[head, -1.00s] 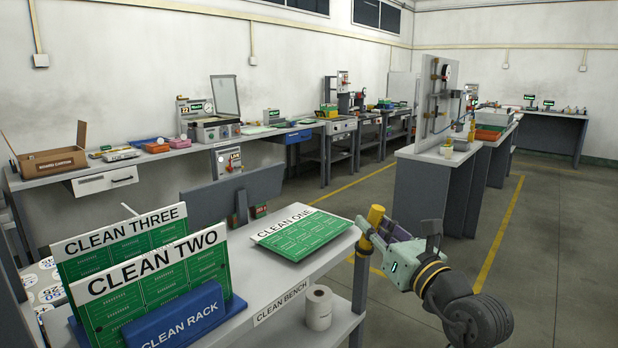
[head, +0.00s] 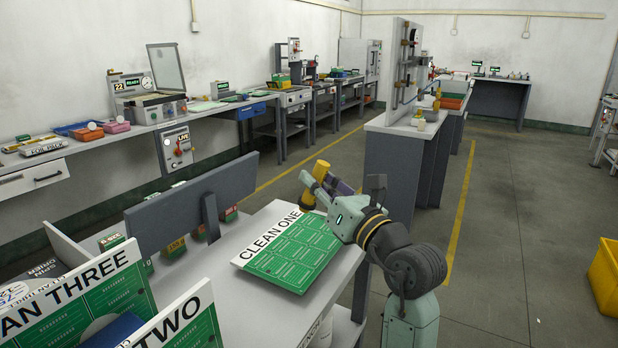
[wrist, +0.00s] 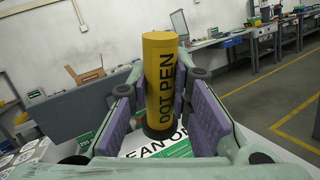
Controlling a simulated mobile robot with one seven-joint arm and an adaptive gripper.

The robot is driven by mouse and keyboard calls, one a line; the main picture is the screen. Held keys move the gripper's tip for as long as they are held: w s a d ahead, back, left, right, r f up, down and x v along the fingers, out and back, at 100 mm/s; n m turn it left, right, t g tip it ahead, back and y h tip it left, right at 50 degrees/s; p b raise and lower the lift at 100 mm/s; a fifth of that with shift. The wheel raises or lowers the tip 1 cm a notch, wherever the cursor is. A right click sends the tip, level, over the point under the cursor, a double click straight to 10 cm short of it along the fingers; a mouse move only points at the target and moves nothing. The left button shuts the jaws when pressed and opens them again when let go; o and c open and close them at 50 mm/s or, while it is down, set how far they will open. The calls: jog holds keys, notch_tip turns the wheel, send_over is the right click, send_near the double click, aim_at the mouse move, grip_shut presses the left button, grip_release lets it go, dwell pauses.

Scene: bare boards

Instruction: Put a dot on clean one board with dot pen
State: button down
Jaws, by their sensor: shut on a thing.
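The board labelled CLEAN ONE (head: 278,262) is green with a white label strip and lies flat on the bench in the head view. The pen stands about upright between the purple pads, dark end down. Part of the board's label (wrist: 165,149) shows below the pen in the wrist view. Whether the tip touches the board cannot be told.
The CLEAN THREE board (head: 110,300) and CLEAN TWO board (head: 195,325) stand upright at the lower left. A yellow bin (head: 606,275) is on the floor at right. The bench top between is bare.

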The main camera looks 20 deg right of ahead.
jog(key=shift+s+f+b, duration=0.1)
jog(key=shift+f+b, duration=0.45)
jog(key=shift+f, duration=0.1)
notch_tip(320, 180, down, 5)
jog(key=b, duration=0.4)
jog(key=shift+r, duration=0.2)
jog(key=shift+f+b, duration=0.5)
jog(key=shift+f, duration=0.45)
dwell(1.6)
notch_tip(320, 180, up, 7)
jog(key=p, duration=0.6)
jog(key=shift+r+p, duration=0.1)
jog(key=shift+p, duration=0.2)
dwell(0.5)
